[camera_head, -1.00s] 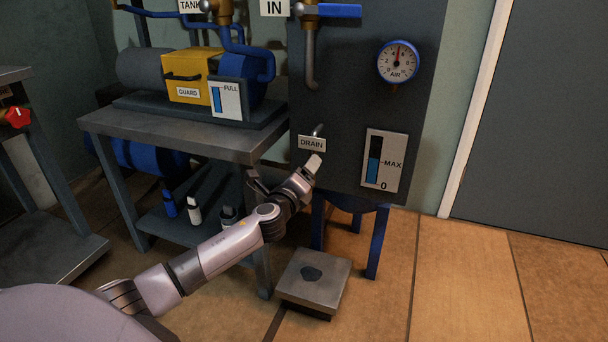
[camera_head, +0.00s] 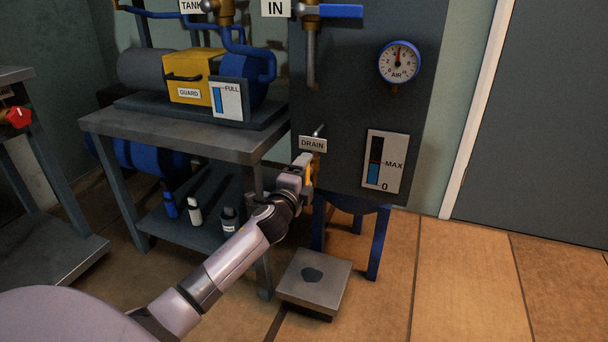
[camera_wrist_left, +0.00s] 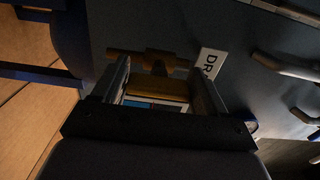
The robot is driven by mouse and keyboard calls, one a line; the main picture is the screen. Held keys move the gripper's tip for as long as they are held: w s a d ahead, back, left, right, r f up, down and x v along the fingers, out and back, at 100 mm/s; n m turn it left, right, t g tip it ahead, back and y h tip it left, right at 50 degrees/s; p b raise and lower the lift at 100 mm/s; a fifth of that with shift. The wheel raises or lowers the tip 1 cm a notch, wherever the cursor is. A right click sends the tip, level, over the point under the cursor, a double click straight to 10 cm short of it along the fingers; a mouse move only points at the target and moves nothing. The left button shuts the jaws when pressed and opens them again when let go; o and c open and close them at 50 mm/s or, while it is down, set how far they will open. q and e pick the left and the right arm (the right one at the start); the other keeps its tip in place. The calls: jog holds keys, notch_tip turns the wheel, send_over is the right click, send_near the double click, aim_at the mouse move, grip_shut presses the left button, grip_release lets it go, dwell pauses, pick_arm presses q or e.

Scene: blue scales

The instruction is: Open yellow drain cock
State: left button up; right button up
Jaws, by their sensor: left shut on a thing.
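The yellow drain cock handle (camera_head: 309,174) shows beside my gripper, below the DRAIN sign (camera_head: 312,144) on the dark panel. My left gripper (camera_head: 304,170) is shut on it. In the left wrist view, the yellow handle (camera_wrist_left: 155,87) lies between the two fingers, in front of a brass pipe and valve body (camera_wrist_left: 157,62). The DRAIN sign (camera_wrist_left: 208,63) is partly hidden by a finger there. In the head view my gripper hides part of the cock. My right gripper is out of view.
The level gauge marked MAX (camera_head: 384,162) and the AIR dial (camera_head: 399,62) are on the panel to the right. A grey bench (camera_head: 180,138) stands left of my gripper. A low square block (camera_head: 313,282) stands on the floor below. The floor at right is clear.

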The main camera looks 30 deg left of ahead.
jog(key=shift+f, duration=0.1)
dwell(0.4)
pick_arm(q)
jog(key=o, duration=1)
jog(key=shift+s, duration=0.1)
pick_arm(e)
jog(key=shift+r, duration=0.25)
pick_arm(q)
jog(key=p+v, duration=0.2)
jog(key=v, duration=0.5)
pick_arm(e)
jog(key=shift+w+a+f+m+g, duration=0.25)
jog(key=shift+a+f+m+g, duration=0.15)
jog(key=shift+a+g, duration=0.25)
pick_arm(q)
jog(key=shift+d, duration=0.1)
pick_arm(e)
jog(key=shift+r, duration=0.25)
